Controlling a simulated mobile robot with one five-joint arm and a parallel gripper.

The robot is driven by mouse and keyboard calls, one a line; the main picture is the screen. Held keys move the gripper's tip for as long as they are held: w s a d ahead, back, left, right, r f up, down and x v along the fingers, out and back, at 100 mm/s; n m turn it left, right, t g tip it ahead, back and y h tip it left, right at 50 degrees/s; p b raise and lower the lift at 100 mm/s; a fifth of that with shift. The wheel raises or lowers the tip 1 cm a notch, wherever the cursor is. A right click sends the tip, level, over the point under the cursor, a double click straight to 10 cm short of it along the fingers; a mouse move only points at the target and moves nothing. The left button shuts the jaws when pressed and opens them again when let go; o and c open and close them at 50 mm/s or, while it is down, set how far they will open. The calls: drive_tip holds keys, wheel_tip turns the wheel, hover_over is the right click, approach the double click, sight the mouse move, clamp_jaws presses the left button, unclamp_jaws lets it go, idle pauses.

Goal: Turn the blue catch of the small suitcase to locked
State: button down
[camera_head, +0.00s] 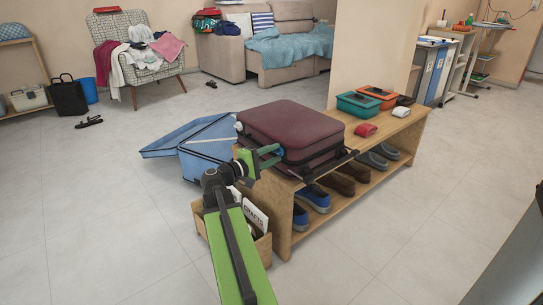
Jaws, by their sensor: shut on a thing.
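The small maroon suitcase (298,124) lies flat on top of the wooden shoe bench. My gripper (276,154), at the end of my green arm, reaches the suitcase's near left side and is shut on the blue catch. Only a small bit of the catch (280,152) shows between the dark fingers. Most of it is hidden by the gripper, and its angle cannot be made out.

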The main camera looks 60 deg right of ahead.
drive_tip(key=shift+w+m, duration=0.15)
drive_tip(key=shift+m, duration=0.85)
drive_tip(key=c, duration=1)
unclamp_jaws()
drive_tip(key=shift+f, duration=0.1)
drive_tip(key=shift+a, duration=0.4)
drive_tip(key=v, duration=1.6)
drive_tip(key=shift+w+a, duration=0.15)
drive_tip(key=shift+a, duration=0.1)
